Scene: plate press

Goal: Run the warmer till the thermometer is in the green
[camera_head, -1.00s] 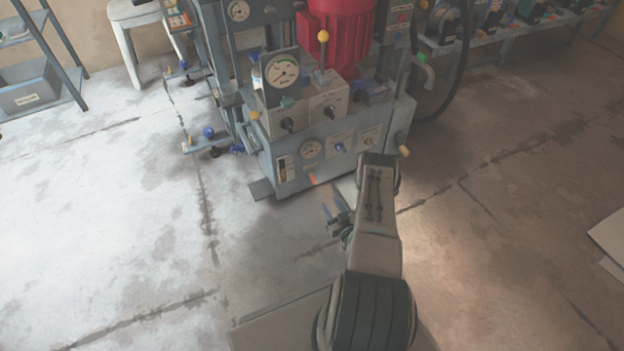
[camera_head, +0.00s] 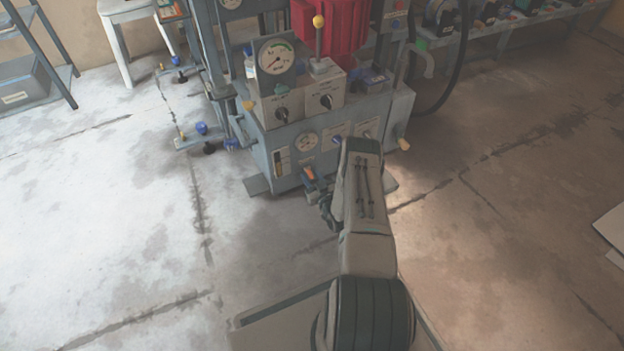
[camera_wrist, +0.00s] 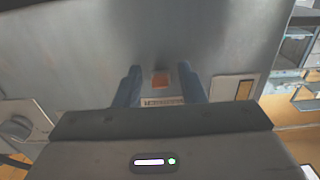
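A small orange-red button or switch (camera_wrist: 160,80) sits on the grey front panel of the press unit (camera_head: 262,160), with a printed label beside it. My gripper (camera_wrist: 160,70) is open, its two blue fingers apart on either side of the button in the wrist view; they look empty. In the head view my gripper (camera_head: 312,180) is close to the lower front panel. Whether it touches the panel I cannot tell. A large dial (camera_head: 276,57) with a green band stands on top of the unit. A smaller dial (camera_head: 306,143) is on the front. Their exact readings are too small to tell.
A blue-knobbed fitting (camera_head: 201,128) juts out left. The floor in front is open.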

